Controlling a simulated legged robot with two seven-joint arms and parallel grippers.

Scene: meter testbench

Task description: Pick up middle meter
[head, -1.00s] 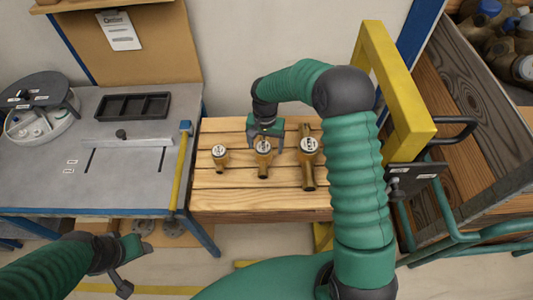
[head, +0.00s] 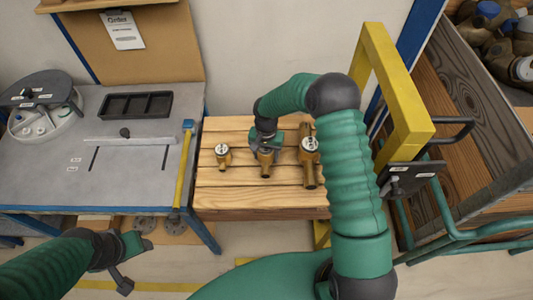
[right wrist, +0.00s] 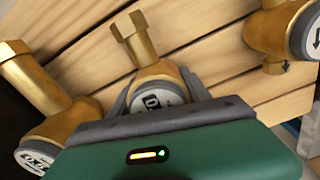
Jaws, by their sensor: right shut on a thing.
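Three brass meters with round dials stand in a row on a slatted wooden pallet (head: 225,197). The middle meter (head: 266,169) is partly hidden under my right gripper (head: 266,145). The right gripper is shut on it from above; in the right wrist view the middle meter (right wrist: 152,82) sits between the two grey fingers. The left meter (head: 223,155) and the larger right meter (head: 310,160) stand apart on either side. My left gripper (head: 132,261) hangs low at the lower left, away from the meters; its finger gap is not clear.
A grey workbench (head: 120,185) with a black tray (head: 137,105) stands left of the pallet. A yellow frame (head: 395,90) and a wooden crate (head: 480,130) stand on the right. The pallet's front strip is clear.

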